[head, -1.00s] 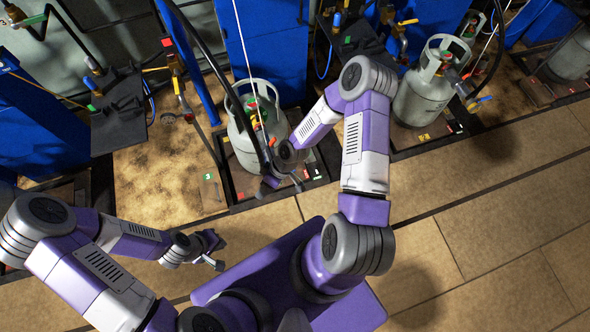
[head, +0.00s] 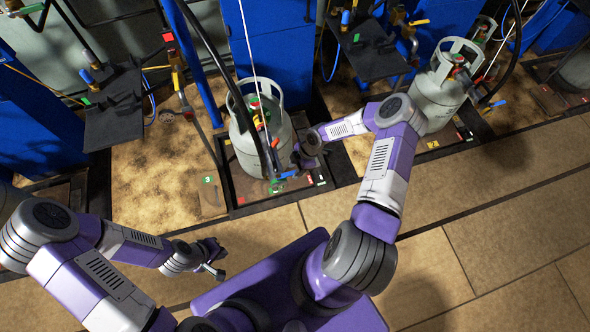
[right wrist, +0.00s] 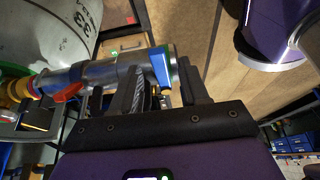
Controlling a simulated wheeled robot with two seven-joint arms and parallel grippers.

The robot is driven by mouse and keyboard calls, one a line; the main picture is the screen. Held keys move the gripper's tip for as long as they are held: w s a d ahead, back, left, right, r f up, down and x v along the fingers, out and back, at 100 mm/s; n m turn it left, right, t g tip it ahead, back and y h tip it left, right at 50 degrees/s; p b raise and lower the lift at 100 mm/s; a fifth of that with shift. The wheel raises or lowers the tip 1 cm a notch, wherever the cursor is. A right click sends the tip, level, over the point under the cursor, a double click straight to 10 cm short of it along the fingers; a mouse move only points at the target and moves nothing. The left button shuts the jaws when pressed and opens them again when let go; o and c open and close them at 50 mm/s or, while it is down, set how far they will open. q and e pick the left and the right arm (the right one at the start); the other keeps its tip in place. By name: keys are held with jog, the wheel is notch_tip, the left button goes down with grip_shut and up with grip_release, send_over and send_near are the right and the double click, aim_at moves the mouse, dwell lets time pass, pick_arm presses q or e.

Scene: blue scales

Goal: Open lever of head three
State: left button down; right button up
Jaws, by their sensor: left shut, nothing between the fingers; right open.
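The head's blue lever (head: 288,174) points right. My right gripper (head: 297,160) is open, close to the lever and right of the cylinder. In the right wrist view, the metal filling head (right wrist: 105,75) lies across the fingers (right wrist: 160,92), with its blue lever (right wrist: 160,67) at or between the fingertips; contact cannot be told. My left gripper (head: 217,262) is shut and empty above the floor tiles.
Another cylinder (head: 437,95) stands on a scale to the right. Blue columns (head: 268,50), hoses and black shelves (head: 113,115) line the back. The tiled floor in front is clear.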

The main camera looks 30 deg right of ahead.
jog(key=shift+a+f, duration=0.1)
jog(key=shift+f, duration=0.1)
jog(key=shift+c, duration=0.2)
grip_shut()
